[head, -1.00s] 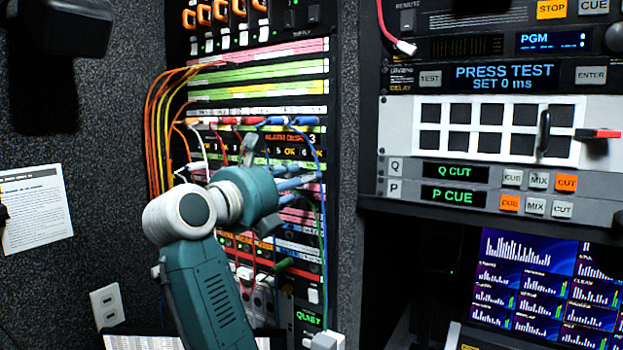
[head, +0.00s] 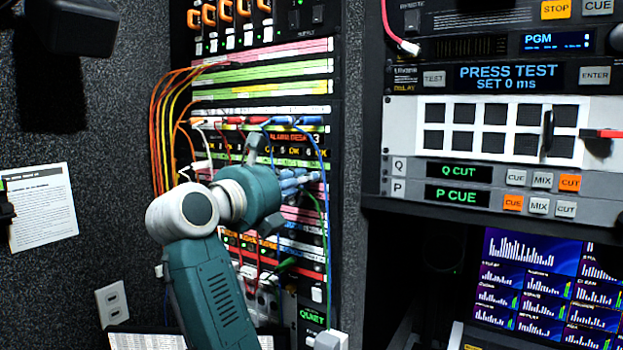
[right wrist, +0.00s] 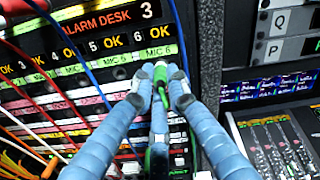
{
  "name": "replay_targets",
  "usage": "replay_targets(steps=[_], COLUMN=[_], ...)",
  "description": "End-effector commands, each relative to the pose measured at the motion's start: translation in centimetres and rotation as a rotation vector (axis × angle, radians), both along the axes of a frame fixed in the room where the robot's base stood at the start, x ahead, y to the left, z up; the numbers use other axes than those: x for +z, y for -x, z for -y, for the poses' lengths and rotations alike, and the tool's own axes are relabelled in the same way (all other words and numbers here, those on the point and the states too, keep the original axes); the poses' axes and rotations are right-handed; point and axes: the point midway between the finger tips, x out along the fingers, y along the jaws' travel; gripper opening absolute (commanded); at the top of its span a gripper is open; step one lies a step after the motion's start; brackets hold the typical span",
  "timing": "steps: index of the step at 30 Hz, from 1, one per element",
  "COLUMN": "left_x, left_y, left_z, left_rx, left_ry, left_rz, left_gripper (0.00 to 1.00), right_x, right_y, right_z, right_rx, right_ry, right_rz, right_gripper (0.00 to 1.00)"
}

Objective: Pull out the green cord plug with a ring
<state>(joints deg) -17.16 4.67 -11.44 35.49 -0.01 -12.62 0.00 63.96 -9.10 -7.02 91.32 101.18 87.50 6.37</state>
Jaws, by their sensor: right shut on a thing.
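The green plug (right wrist: 160,73) is at the patch panel below the MIC 5 and MIC 6 labels in the right wrist view. My right gripper (right wrist: 160,86) has its blue-grey fingers closed around it. I cannot tell whether the plug is still seated in its jack. In the head view the right gripper (head: 302,182) is at the panel's right side and hides the plug. No ring is clear to me. My left gripper is not identifiable.
Red and blue cords (head: 320,160) hang close to my fingers. Orange and yellow cords (head: 160,110) loop along the panel's left side.

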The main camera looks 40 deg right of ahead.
Motion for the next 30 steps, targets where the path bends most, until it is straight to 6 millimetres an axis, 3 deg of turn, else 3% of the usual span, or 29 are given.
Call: replay_targets(steps=[30], left_x=[-0.2], left_y=[0.0], left_z=[0.3], left_rx=[0.001], left_ry=[0.003], left_rz=[0.0], left_gripper=[0.78], right_x=[0.0], right_y=[0.6], right_z=[-1.5], right_rx=[0.001], right_ry=[0.001], right_rz=[0.0], right_gripper=[0.0])
